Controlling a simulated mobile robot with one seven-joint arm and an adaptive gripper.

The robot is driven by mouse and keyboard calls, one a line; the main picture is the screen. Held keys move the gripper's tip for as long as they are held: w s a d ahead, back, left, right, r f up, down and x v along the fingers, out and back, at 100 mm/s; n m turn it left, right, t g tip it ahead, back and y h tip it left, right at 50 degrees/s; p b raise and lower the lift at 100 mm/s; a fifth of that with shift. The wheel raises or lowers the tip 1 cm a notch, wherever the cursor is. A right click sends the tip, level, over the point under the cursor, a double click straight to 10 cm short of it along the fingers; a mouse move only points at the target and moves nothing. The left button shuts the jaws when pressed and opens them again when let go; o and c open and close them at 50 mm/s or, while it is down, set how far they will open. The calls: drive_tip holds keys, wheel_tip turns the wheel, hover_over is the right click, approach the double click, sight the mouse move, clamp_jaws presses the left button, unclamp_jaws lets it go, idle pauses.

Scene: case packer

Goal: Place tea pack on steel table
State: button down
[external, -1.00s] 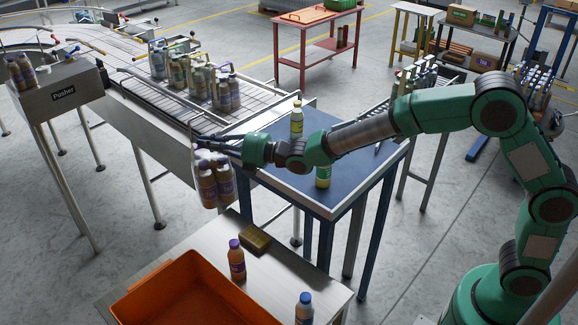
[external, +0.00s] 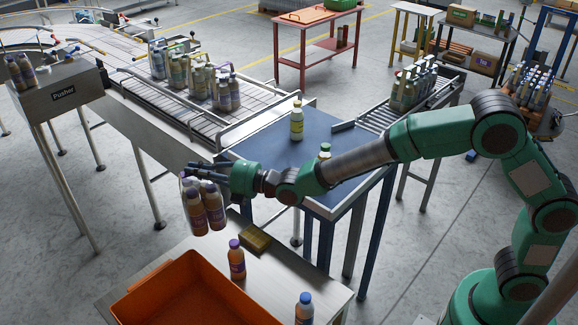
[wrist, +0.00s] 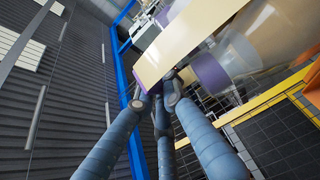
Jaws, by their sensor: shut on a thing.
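The tea pack (external: 203,208) is a cluster of brown bottles with purple caps, hanging tilted in the air in the external view. My gripper (external: 190,173) is shut on its top; the exact grip is partly hidden. In the wrist view, my fingers (wrist: 160,98) meet at a cream strip of the pack (wrist: 195,38), with a purple cap and clear bottle beside it. The steel table (external: 312,274) stands in the lower part of the external view, nearer the camera. The pack is apart from it, at its back left.
A blue table (external: 265,150) with bottles and a conveyor (external: 135,85) stand behind.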

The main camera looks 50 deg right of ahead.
sight(206, 215)
drive_tip(key=shift+r, duration=0.15)
wheel_tip(206, 215, down, 13)
drive_tip(key=shift+f+b, duration=0.2)
drive_tip(key=shift+b, duration=0.9)
drive_tip(key=shift+f+b, duration=0.4)
drive_tip(key=shift+f, duration=1.95)
drive_tip(key=c, duration=2.1)
unclamp_jaws()
drive_tip(key=shift+f, duration=0.25)
drive_tip(key=shift+o, duration=1.3)
drive_tip(key=shift+s+r, duration=0.1)
drive_tip(key=shift+r, duration=0.1)
drive_tip(key=p+v, duration=0.1)
drive_tip(key=v, duration=1.1)
drive_tip(key=shift+f, duration=0.15)
